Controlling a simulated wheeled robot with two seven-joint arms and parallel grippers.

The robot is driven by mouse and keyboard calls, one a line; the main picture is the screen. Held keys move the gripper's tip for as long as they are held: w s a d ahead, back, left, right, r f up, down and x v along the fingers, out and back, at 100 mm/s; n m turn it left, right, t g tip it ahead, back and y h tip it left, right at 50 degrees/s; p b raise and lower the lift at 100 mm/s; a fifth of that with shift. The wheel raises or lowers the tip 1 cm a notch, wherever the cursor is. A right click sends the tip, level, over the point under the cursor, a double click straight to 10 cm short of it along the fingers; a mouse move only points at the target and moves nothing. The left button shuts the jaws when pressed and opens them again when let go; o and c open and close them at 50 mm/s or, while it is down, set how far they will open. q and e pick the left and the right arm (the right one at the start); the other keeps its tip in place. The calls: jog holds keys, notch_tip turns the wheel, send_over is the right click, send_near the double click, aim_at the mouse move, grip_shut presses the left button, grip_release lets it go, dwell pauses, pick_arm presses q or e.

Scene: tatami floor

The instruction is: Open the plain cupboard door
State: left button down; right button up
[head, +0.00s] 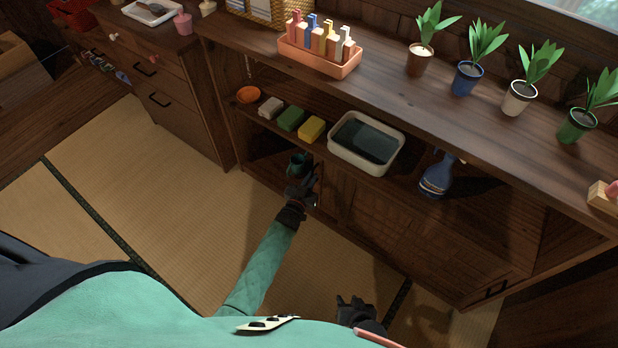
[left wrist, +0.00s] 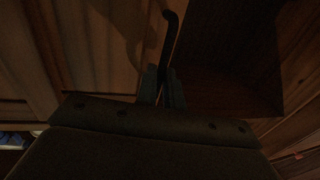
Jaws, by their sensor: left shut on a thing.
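The wooden cupboard (head: 400,225) has panelled fronts below its shelf. My left gripper (head: 300,165) reaches up to the cupboard's left part and is shut on a dark handle. In the left wrist view, the thin, hooked black handle (left wrist: 170,35) runs between the fingertips (left wrist: 161,85). A brown wooden front (left wrist: 105,50) is left of the handle there, with a dark recess (left wrist: 230,60) to its right. Which panel bears the handle is hard to tell in the head view. My right gripper (head: 352,302) is low and away from the cupboard, its fingers apart and empty.
A grey basin (head: 366,142), yellow sponge (head: 311,129), green sponge (head: 290,118), orange bowl (head: 248,94) and blue spray bottle (head: 438,175) are on the shelf above. Potted plants line the top. Free tatami floor (head: 180,225) lies at left.

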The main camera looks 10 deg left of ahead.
pick_arm(q)
jog(key=c, duration=1.8)
grip_release()
jog(key=shift+s+a, duration=0.25)
jog(key=shift+s, duration=1.05)
jog(key=shift+s+a, duration=0.3)
jog(key=shift+s, duration=0.95)
jog(key=shift+s+a, duration=0.25)
jog(key=shift+s, duration=1.05)
